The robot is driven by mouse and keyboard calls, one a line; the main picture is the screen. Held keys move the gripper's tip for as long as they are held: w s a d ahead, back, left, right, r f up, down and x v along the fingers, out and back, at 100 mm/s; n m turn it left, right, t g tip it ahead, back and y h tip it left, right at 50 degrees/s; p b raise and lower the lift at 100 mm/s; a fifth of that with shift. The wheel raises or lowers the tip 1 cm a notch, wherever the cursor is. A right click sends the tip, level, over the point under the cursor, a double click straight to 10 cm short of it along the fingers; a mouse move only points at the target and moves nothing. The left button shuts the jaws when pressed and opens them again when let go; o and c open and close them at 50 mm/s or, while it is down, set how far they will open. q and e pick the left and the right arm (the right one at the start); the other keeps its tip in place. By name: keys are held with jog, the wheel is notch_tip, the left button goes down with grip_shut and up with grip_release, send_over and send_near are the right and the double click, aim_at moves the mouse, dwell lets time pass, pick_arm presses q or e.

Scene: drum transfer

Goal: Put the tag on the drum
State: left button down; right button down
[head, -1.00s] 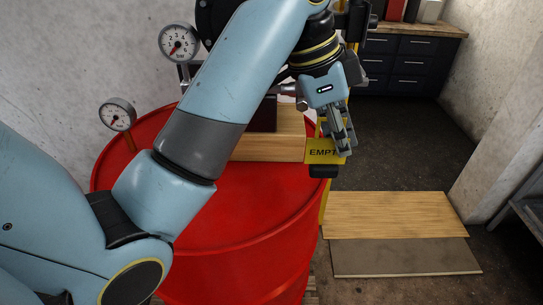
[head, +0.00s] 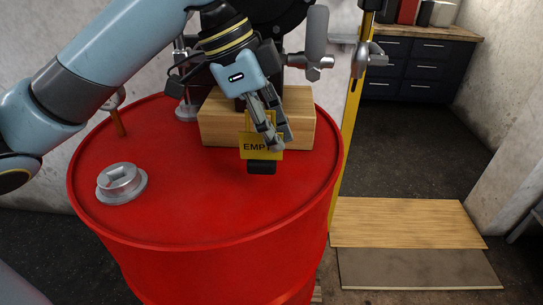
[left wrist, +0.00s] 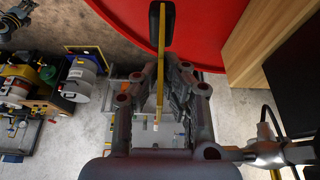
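The red drum (head: 200,215) stands in the middle of the head view, and part of its lid shows in the left wrist view (left wrist: 205,25). My left gripper (head: 272,140) is over the lid, its fingers pointing down. It is shut on the yellow tag (head: 255,148), whose partly covered lettering begins "EMP". The tag has a black foot (head: 262,167) at its lower end. The left wrist view shows the tag (left wrist: 160,60) edge-on between the fingers. I cannot tell whether the foot touches the lid. My right gripper is not in view.
A wooden block (head: 222,125) lies on the lid behind the tag. A metal cap (head: 121,184) sits at the lid's left front. Metal fittings (head: 310,62) stand behind, close to the gripper. A yellow post (head: 345,145) rises right of the drum. The front of the lid is clear.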

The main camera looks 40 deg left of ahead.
aim_at(274, 160)
pick_arm(q)
jog(key=shift+s+f, duration=0.15)
jog(key=shift+f, duration=0.05)
notch_tip(274, 160, down, 4)
jog(key=shift+r, duration=0.2)
jog(key=shift+f, duration=0.1)
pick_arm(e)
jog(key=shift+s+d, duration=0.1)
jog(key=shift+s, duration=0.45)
pick_arm(q)
jog(key=c, duration=2)
grip_release()
jog(key=shift+f, duration=0.15)
jog(key=o, duration=0.5)
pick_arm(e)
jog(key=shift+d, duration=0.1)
